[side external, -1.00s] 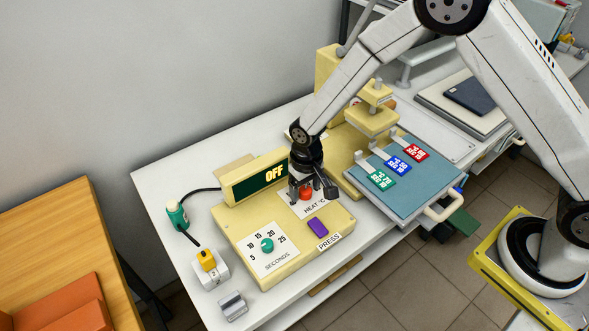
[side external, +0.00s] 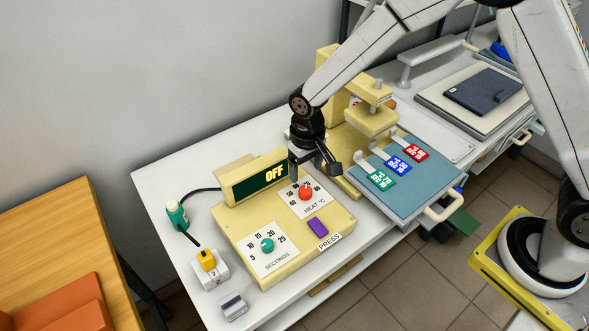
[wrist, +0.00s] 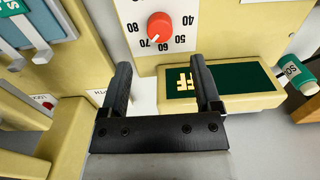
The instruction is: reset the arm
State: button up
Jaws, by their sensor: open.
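My gripper (side external: 315,166) is open and empty, above the back right part of the cream control box (side external: 315,230). It also shows in the wrist view (wrist: 162,75), with its two black fingers apart. The red heat knob (side external: 305,193) is clear of the fingers and sits on the white HEAT °C dial; in the wrist view (wrist: 160,26) its mark points near 60 to 70. The green display (side external: 258,182) reads OFF. The teal seconds knob (side external: 267,245) and the purple PRESS button (side external: 318,227) are on the same box.
A cream press (side external: 372,120) stands behind, beside a blue-grey plate (side external: 410,190) with green, blue and red tags. A dark blue folded item (side external: 483,92) lies at the back right.

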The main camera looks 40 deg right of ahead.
jog(key=shift+r, duration=0.5)
jog(key=shift+s+d+r, duration=0.1)
jog(key=shift+d+r, duration=0.1)
jog(key=shift+d, duration=0.05)
jog(key=s+d+r+t, duration=0.1)
jog(key=s+d+r, duration=0.2)
jog(key=s+d, duration=0.3)
jog(key=s+d+r+t, duration=0.1)
jog(key=s+d+r, duration=0.2)
jog(key=s+d, duration=0.4)
jog(key=shift+s+r+t, duration=0.3)
jog(key=shift+s+r, duration=0.1)
jog(key=shift+s, duration=0.2)
